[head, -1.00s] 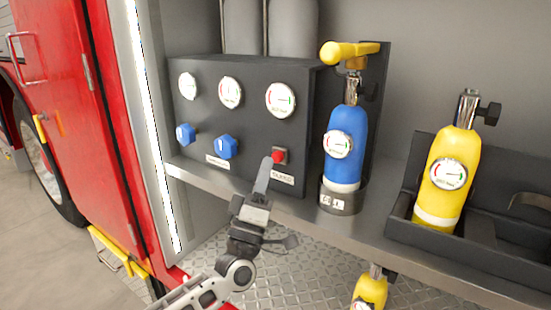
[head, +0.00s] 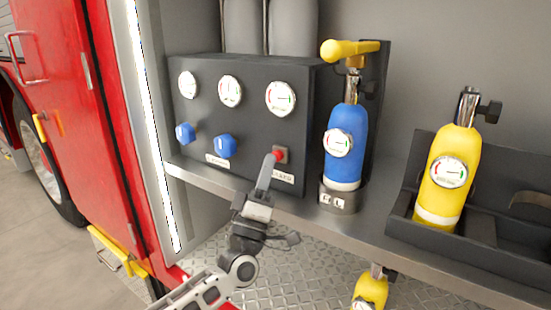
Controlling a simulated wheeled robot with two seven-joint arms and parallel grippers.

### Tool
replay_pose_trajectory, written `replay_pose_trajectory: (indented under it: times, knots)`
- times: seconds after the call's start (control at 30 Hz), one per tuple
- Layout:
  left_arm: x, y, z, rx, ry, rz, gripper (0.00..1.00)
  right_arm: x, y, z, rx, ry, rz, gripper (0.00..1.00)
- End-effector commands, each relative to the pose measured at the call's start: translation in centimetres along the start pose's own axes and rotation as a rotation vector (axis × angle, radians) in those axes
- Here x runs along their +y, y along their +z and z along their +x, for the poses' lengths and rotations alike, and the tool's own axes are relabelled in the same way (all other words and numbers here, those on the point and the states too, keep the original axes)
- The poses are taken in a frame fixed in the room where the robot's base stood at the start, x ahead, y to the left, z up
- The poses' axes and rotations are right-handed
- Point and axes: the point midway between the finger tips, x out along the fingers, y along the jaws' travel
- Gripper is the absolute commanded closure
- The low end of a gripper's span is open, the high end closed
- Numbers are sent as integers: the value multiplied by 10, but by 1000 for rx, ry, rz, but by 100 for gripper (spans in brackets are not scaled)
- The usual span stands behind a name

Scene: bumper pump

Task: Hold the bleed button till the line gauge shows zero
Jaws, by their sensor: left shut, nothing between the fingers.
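Three round white gauges line the panel's top: a left gauge (head: 188,85), a middle gauge (head: 230,91) and a right gauge (head: 281,98). The right gauge's needle points right. The gauge lettering is too small to read. My right gripper is out of view.
Two blue knobs, a left one (head: 185,133) and a right one (head: 225,146), stick out below the gauges. A yellow cylinder (head: 446,180) stands in a dark tray (head: 402,205) farther right.

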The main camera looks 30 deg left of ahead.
Motion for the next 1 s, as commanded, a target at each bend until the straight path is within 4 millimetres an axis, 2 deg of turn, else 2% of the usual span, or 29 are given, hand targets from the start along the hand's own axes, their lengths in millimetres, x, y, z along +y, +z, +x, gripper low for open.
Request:
replay_pose_trajectory:
  times: [1.0]
  knots:
    - [-4, 4, 6, 0, 0, 0, 100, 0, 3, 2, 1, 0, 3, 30]
